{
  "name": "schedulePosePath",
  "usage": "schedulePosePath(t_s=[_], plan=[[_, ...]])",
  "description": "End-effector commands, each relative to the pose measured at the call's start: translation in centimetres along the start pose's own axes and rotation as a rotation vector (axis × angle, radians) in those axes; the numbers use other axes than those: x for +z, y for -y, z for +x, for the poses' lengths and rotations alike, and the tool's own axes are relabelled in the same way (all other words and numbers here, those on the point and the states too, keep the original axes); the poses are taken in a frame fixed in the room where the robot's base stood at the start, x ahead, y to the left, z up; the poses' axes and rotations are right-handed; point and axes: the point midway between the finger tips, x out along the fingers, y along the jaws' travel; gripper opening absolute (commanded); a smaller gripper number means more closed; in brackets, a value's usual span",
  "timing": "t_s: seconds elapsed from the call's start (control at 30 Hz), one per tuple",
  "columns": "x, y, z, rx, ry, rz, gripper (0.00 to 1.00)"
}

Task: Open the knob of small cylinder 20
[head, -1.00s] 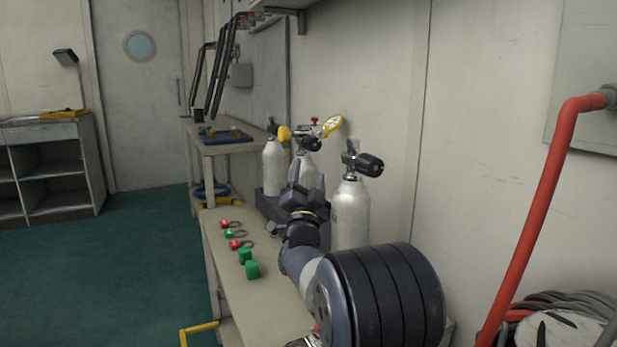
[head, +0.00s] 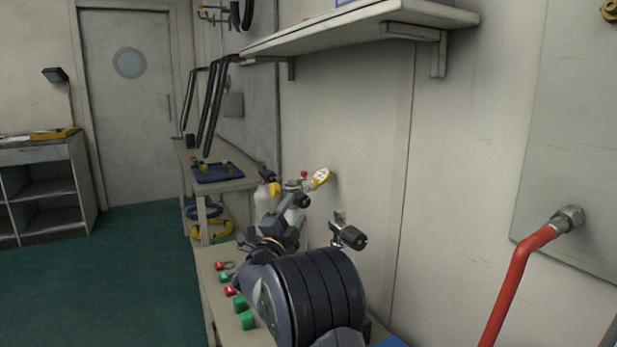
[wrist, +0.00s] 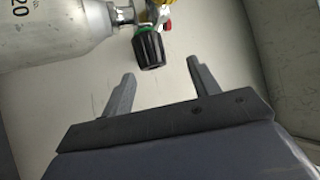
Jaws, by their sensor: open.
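Small cylinder 20 (wrist: 50,35) is a pale metal bottle at the top left of the wrist view, its number partly cut off by the edge. Its black ribbed knob (wrist: 149,47) with a green ring sits on the valve at its neck. My gripper (wrist: 160,85) is open and empty. Its two fingers are apart and point toward the knob, which is just beyond them, nearer the left finger. In the head view my arm hides most of the cylinders, and I cannot read a number there.
A nearer cylinder's black knob (head: 350,237) stands right of my arm. Green blocks (head: 240,303) and red pieces lie on the bench's left side. A shelf (head: 360,28) overhangs the wall; a red pipe (head: 515,285) is at right.

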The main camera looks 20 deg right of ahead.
Motion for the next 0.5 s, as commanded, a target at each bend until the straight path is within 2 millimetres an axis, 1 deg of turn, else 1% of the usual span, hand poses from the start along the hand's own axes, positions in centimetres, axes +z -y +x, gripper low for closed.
schedulePosePath(t_s=[0.03, 0.27, 0.5], plan=[[0.1, 1.4, 0.5, 0.027, -0.011, 0.021, 0.57], [0.7, 2.3, 0.3, 0.158, -0.086, 0.115, 0.57], [1.3, 3.0, -0.9, 0.298, -0.173, 0.192, 0.57]])
